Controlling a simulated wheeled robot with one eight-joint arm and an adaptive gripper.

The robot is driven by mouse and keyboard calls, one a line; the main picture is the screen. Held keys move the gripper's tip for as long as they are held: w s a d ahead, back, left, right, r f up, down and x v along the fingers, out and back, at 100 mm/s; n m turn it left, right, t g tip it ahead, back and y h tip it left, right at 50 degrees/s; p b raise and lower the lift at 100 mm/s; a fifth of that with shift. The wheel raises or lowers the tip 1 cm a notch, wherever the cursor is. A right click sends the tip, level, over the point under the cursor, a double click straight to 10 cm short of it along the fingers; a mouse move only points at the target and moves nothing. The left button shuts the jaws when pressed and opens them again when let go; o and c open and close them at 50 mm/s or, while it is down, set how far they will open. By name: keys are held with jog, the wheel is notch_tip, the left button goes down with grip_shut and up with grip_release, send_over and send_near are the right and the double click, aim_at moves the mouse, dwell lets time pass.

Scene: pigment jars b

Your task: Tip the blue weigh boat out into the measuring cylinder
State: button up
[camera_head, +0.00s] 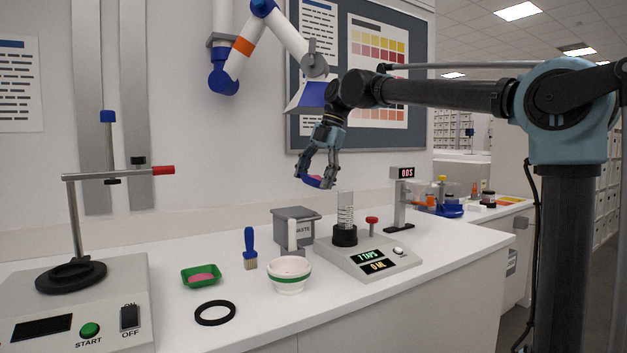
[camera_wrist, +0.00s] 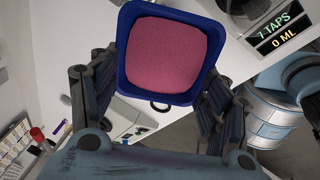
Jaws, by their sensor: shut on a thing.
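My gripper (camera_head: 322,163) is shut on the blue weigh boat (camera_head: 313,181) and holds it in the air above the bench. In the wrist view the blue weigh boat (camera_wrist: 128,80) shows a broad layer of pink powder (camera_wrist: 168,54) inside it. In the head view the boat looks slightly tilted. The clear measuring cylinder (camera_head: 346,212) stands upright in a black collar on the tapping device (camera_head: 370,257), whose display reads 7 TAPS and 0 ML. The boat is above and to the left of the cylinder's mouth, apart from it.
A green weigh boat (camera_head: 201,276) with pink powder, a black ring (camera_head: 215,313), a blue brush (camera_head: 250,249), a white-green bowl (camera_head: 289,276) and a grey waste bin (camera_head: 294,229) stand left of the device. A post with a display (camera_head: 400,199) stands behind it.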

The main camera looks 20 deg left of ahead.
jog(key=shift+w+d+r+g+y, duration=0.3)
jog(key=shift+d+r+g+y, duration=0.05)
jog(key=shift+d+y, duration=0.2)
jog(key=shift+w+d+r+g+y, duration=0.3)
jog(key=shift+d+y, duration=0.2)
jog(key=shift+y, duration=0.1)
jog(key=shift+w+d+r+g+y, duration=0.3)
jog(key=shift+d+r+g+y, duration=0.05)
jog(key=shift+d+y, duration=0.2)
jog(key=shift+w+d+r+g+y, duration=0.25)
jog(key=shift+d+r+g+y, duration=0.15)
jog(key=shift+y, duration=0.35)
jog(key=shift+w+d+r+g+y, duration=0.25)
jog(key=shift+d+g+y, duration=0.2)
jog(key=shift+y, duration=0.3)
jog(key=shift+w+d+r+g+y, duration=0.15)
jog(key=shift+w+d+g+y, duration=0.35)
jog(key=shift+y, duration=0.55)
jog(key=shift+w+d+r+g+y, duration=0.2)
jog(key=shift+d+g+y, duration=0.55)
jog(key=shift+y, duration=0.35)
jog(key=shift+w+d+r+g+y, duration=0.15)
jog(key=shift+w+d+g+y, duration=0.35)
jog(key=shift+y, duration=0.55)
jog(key=shift+w+d+f+g+y, duration=0.25)
jog(key=shift+d+g+y, duration=0.4)
jog(key=shift+y, duration=0.3)
jog(key=shift+w+d+f+g+y, duration=0.15)
jog(key=shift+w+d+g+y, duration=0.1)
jog(key=shift+d+g+y, duration=0.55)
